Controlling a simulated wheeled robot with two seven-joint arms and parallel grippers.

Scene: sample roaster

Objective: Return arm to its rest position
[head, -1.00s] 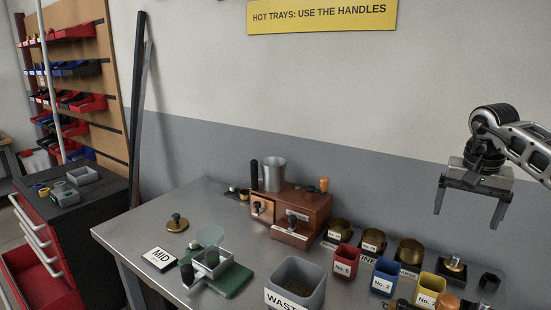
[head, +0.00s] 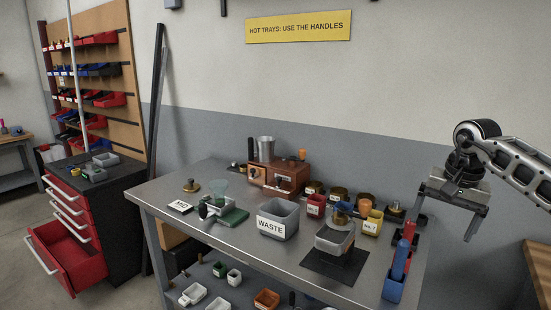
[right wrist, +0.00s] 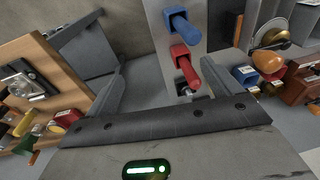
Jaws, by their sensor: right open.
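My right gripper (head: 461,204) is open and empty at the right of the head view. It hangs in the air beyond the right end of the steel table (head: 226,252), with its fingers pointing down. In the right wrist view its two fingers (right wrist: 110,88) stand wide apart with nothing between them. A blue-handled tool (right wrist: 182,24) and a red-handled tool (right wrist: 185,66) show beyond the fingers, apart from them. My left gripper is in neither view.
A red drawer cabinet (head: 95,212) has an open drawer.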

